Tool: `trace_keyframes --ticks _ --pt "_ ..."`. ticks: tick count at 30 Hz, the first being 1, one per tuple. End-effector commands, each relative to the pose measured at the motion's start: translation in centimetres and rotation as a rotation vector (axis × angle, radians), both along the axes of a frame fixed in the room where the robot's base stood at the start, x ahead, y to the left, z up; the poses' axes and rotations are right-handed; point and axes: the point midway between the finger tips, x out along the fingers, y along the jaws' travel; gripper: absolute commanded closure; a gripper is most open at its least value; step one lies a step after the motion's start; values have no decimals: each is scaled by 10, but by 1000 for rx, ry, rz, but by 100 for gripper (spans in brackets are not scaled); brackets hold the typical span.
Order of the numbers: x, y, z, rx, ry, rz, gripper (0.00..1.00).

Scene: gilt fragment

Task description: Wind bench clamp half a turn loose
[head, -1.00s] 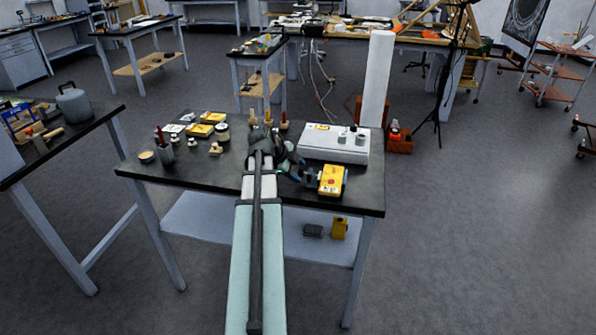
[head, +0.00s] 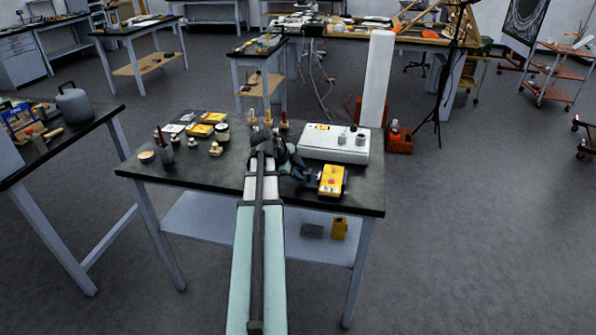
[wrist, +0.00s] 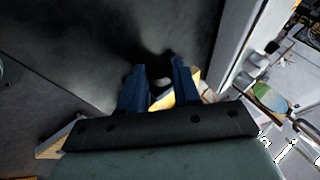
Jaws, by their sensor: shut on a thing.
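My gripper (head: 312,178) is low over the front right of the dark-topped bench (head: 225,182), beside a yellow block (head: 332,181) with a dark side and a red spot. In the wrist view my two blue fingers (wrist: 160,88) are close together around a small dark part with a pale round spot (wrist: 162,80). Shadow and the fingers hide most of this part. I take it for the bench clamp's handle, but its shape is not clear. Yellow shows just behind and beside the fingers in the wrist view.
A white box (head: 334,143) with knobs stands close behind the gripper. Jars, small yellow boxes (head: 199,130) and a grey cup (head: 166,155) fill the back left. The bench's front left is clear.

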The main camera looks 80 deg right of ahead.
Motion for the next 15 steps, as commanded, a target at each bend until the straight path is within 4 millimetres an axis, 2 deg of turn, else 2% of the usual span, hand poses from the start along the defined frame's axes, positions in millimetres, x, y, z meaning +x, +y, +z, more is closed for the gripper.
trace_keyframes --ticks 8,15 --pt "0 -1 1 18 1 -1 99" --pt "1 -6 3 128 0 -2 99"
